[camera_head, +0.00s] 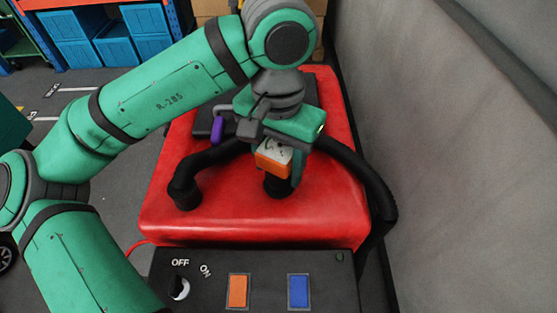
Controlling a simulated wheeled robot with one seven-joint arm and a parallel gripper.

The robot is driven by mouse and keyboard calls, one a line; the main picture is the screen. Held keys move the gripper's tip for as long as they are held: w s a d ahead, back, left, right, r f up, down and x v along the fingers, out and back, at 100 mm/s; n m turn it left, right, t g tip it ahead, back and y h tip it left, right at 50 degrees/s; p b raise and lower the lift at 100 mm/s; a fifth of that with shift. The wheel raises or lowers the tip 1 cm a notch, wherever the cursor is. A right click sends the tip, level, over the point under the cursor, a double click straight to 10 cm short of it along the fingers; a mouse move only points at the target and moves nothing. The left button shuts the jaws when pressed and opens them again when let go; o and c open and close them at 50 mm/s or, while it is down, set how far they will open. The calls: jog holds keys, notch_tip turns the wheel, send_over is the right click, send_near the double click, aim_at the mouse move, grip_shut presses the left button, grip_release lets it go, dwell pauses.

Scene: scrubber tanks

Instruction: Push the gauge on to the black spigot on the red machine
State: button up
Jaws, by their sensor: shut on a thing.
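The gauge (273,163) is a small orange block with a pale dial face, held tilted over the red machine (235,220). My gripper (278,158) is shut on the gauge, with a green finger showing at its right side. A short black spigot (277,188) stands on the machine's red top directly below the gauge in the picture. The gauge overlaps the spigot's upper part, so I cannot tell whether they touch or are apart.
A black hose (370,180) curves down the machine's right side, and another hose (187,186) meets the red top at left. A purple part (217,129) is behind. The black control panel (265,288) is in front. A grey wall (460,150) stands close at right.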

aim_at(279, 147)
jog(key=shift+f, duration=1.2)
jog(key=o, duration=1.1)
jog(key=shift+o, duration=0.6)
jog(key=shift+r, duration=0.1)
jog(key=shift+r, duration=4.2)
